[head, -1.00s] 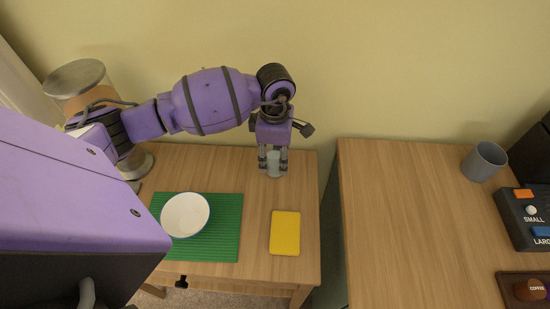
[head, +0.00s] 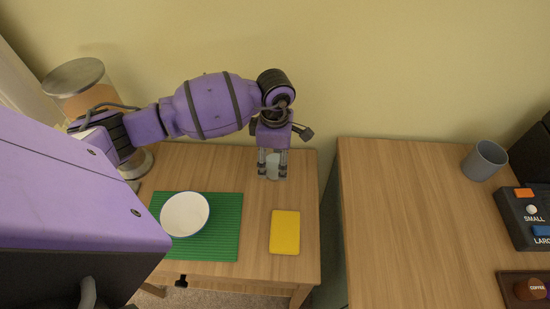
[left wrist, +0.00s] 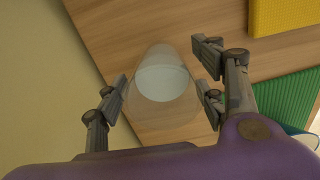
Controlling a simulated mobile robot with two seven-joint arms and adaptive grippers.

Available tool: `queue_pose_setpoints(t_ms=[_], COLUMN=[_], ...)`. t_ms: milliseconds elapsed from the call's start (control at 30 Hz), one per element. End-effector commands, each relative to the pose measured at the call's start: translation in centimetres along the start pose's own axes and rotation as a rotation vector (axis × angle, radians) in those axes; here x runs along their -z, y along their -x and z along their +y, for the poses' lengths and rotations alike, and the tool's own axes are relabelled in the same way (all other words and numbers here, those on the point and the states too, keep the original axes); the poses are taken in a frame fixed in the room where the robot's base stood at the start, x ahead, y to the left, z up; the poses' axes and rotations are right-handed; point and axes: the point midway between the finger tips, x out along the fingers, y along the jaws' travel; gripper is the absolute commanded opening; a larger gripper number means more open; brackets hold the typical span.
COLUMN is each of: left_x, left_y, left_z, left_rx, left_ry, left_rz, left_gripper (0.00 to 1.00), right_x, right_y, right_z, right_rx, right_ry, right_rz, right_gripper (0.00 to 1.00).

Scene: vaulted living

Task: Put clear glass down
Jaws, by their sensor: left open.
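The clear glass (head: 273,166) stands upright on the small wooden table (head: 255,250), near its back edge by the wall. My left gripper (head: 272,172) points down around the glass from above. In the left wrist view the glass (left wrist: 162,86) sits between the spread fingers of my left gripper (left wrist: 160,95), with a visible gap on each side. The gripper is open. In the head view the fingers partly hide the glass. My right gripper is not in either view.
A green mat (head: 225,240) with a white bowl (head: 185,214) and a yellow block (head: 285,232) are on the same table. A second wooden table (head: 415,230) to the right holds a grey cup (head: 484,161) and a button box (head: 525,215). A gap separates the tables.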

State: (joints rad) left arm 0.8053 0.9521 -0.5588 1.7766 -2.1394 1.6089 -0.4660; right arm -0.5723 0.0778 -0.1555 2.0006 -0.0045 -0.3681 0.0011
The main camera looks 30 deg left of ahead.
Motion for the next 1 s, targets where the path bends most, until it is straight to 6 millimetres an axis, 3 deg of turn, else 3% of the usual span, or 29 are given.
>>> queue_pose_setpoints(t_ms=[600, 1000], left_x=[0.0, 0.0], left_y=[11.0, 12.2], left_z=[0.1, 0.0], left_rx=[-0.004, -0.001], left_ry=[0.0, 0.0], left_rz=[-0.001, -0.001], left_gripper=[0.63, 0.63], right_x=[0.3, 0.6], right_y=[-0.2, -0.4], right_z=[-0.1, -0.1], right_rx=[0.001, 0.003], right_ry=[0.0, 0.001], right_rz=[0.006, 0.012], right_gripper=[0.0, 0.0])
